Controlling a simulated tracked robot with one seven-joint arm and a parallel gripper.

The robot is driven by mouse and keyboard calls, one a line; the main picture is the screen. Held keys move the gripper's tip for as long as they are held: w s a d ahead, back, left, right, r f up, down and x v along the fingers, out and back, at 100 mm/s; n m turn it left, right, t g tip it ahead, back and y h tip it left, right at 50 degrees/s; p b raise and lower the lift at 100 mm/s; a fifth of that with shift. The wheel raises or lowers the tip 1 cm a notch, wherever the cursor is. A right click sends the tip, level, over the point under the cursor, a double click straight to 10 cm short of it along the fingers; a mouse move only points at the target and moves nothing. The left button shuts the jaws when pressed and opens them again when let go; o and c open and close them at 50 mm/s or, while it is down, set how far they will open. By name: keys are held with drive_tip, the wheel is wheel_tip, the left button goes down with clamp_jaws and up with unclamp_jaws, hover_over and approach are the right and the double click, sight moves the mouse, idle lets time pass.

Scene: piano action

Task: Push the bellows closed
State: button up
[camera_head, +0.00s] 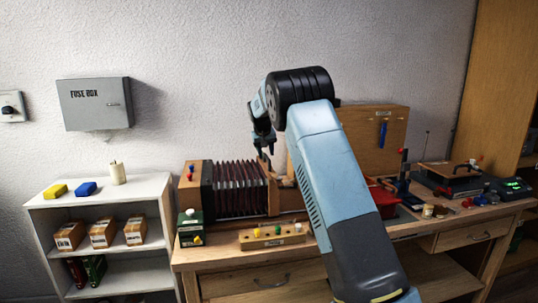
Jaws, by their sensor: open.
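The bellows (240,188) stand on the wooden workbench (215,256), left of my arm. Their dark red folds are spread apart between a dark wooden end block at the left and a brown wooden frame at the right. My gripper (265,155) hangs fingers down near the bellows' right end, at about the height of their top edge. It is open, with nothing seen between the fingers. I cannot tell whether it touches the frame. My blue arm hides part of the bench to the right of the bellows.
A board with coloured knobs (272,236) and a small green box (190,228) sit in front of the bellows. A wooden panel (365,135), a red bin (385,199) and several tools stand to the right. A white shelf (110,193) stands left of the bench.

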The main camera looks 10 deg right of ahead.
drive_tip(key=shift+w+d+f, duration=0.15)
drive_tip(key=shift+w+f, duration=0.1)
drive_tip(key=shift+f, duration=0.25)
drive_tip(key=shift+c, duration=0.4)
clamp_jaws()
